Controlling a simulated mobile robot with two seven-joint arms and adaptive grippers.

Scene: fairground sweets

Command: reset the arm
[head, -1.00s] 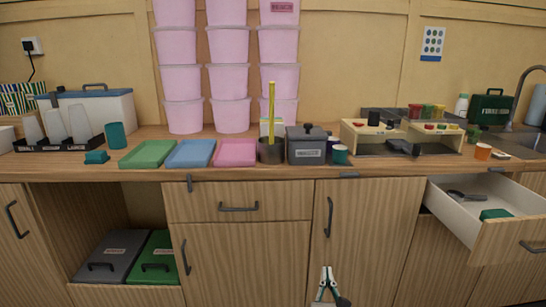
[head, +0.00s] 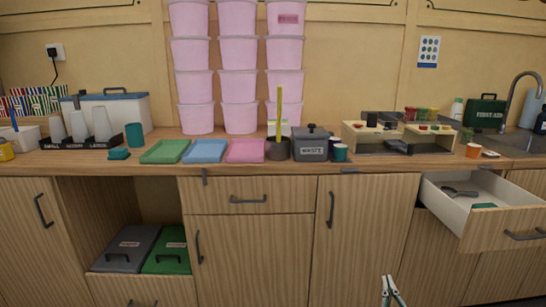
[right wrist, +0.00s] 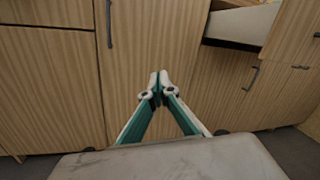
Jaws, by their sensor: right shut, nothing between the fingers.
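My right gripper (head: 389,283) is at the bottom of the head view, low in front of the wooden cabinet doors. It also shows in the right wrist view (right wrist: 159,78), with its two fingertips together and nothing between them. It is apart from the cabinet front and the drawer. My left gripper is not in the head view.
An open drawer (head: 447,205) juts out at the right, holding a dark scoop. The counter (head: 300,164) carries green, blue and pink trays, a grey waste box (head: 310,147) and stacked pink tubs (head: 239,84). An open cubby at lower left holds lidded bins (head: 125,248).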

